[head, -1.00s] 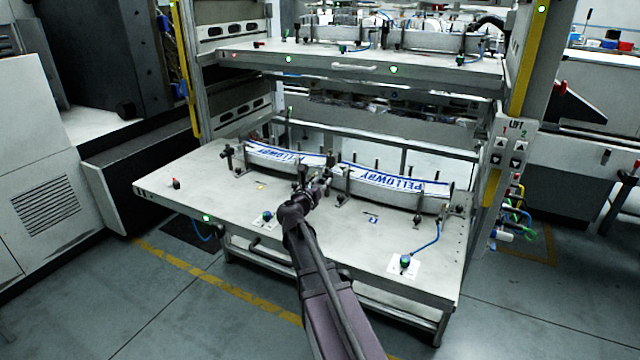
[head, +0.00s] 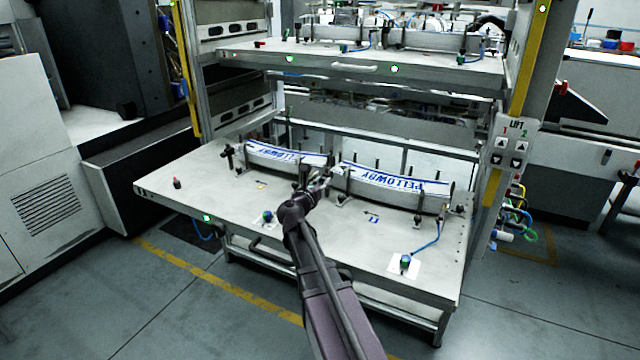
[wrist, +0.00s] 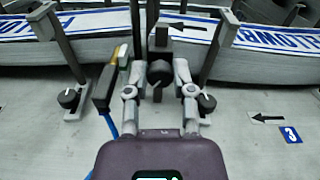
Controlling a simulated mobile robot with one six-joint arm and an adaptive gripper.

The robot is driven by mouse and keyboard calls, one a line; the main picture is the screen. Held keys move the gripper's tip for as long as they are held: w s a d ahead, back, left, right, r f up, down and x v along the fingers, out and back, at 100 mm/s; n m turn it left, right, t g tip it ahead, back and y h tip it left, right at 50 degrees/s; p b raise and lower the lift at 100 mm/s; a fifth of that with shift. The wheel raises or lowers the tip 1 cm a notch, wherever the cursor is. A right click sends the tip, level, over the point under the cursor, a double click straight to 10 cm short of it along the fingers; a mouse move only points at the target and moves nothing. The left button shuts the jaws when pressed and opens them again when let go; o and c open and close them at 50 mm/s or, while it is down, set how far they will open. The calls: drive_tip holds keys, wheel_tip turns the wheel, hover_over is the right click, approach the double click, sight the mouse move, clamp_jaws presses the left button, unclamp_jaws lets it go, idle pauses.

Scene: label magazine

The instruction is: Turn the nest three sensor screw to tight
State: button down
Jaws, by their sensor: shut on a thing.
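My gripper (wrist: 160,72) is shut on a black round screw knob (wrist: 158,75), with one finger on each side of it. The knob is on a dark upright post in front of the labelled nests, above the plate. A blue tag with a 3 (wrist: 291,137) lies to the right on the plate. In the head view my gripper (head: 322,181) is at the gap between the two label strips and hides the knob. A dark sensor body (wrist: 104,88) with a yellow part and blue cable stands left of the fingers.
The left label strip (head: 285,156) and right label strip (head: 395,184) sit in curved nests. Black knobs (wrist: 68,98) and (wrist: 206,103) stand on feet on either side. The upper shelf (head: 360,67) overhangs behind. The plate's front (head: 335,237) is mostly clear.

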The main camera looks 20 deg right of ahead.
drive_tip(key=m, duration=0.6)
drive_tip(key=shift+s+d, duration=0.1)
drive_tip(key=shift+s, duration=0.05)
drive_tip(key=m, duration=0.6)
drive_tip(key=shift+f+m, duration=0.1)
drive_tip(key=shift+m, duration=0.3)
drive_tip(key=m, duration=0.5)
drive_tip(key=shift+s, duration=0.1)
drive_tip(key=m, duration=0.6)
drive_tip(key=shift+f, duration=0.1)
drive_tip(key=shift+m, duration=0.3)
drive_tip(key=c, duration=0.7)
unclamp_jaws()
